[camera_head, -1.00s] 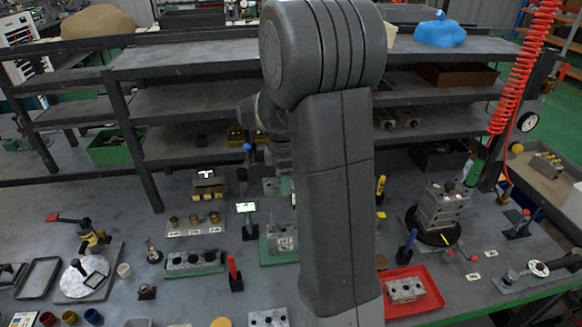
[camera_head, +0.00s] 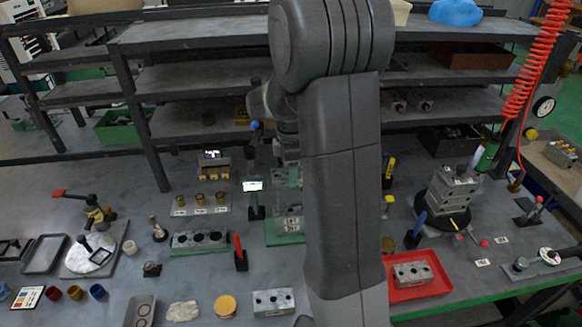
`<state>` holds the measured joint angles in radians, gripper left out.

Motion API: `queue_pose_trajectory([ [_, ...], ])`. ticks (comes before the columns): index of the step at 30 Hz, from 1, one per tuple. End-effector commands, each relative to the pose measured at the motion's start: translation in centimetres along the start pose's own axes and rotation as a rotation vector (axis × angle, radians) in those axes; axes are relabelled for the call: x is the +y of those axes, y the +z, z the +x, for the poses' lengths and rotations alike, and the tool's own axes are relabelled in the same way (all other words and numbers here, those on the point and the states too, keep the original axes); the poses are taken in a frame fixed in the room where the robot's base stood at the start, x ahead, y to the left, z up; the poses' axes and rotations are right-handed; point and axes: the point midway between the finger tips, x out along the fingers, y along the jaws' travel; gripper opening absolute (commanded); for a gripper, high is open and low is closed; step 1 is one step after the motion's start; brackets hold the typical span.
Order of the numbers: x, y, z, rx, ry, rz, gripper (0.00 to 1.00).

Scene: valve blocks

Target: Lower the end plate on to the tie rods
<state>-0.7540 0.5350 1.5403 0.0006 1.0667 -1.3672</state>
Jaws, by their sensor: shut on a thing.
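My gripper (camera_head: 285,150) shows only in part, left of my own arm, which hides much of it. It is shut on the end plate (camera_head: 291,176), a small grey-green piece partly hidden by the arm. Below it stands a grey valve block stack (camera_head: 288,222) on a green base (camera_head: 284,240). The plate appears to be above the stack. The tie rods are too small and too covered to make out, so I cannot tell whether the plate touches them.
A stand with a lit screen (camera_head: 253,187) and a red-handled tool (camera_head: 240,255) stand close on the left. A grey block (camera_head: 199,241) lies further left. A red tray (camera_head: 440,283) and a black turntable with blocks (camera_head: 438,222) are on the right. Shelves (camera_head: 210,120) rise behind.

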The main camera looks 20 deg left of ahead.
Motion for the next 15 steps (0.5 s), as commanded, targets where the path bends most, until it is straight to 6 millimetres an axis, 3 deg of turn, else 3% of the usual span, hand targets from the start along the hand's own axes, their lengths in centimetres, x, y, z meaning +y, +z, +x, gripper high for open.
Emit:
queue_pose_trajectory([
  [4, 0.01, 0.0, 1.23, 0.0, 0.001, 0.0, 0.21],
  [15, 0.0, 0.0, 1.39, 0.0, 0.001, 0.0, 0.21],
])
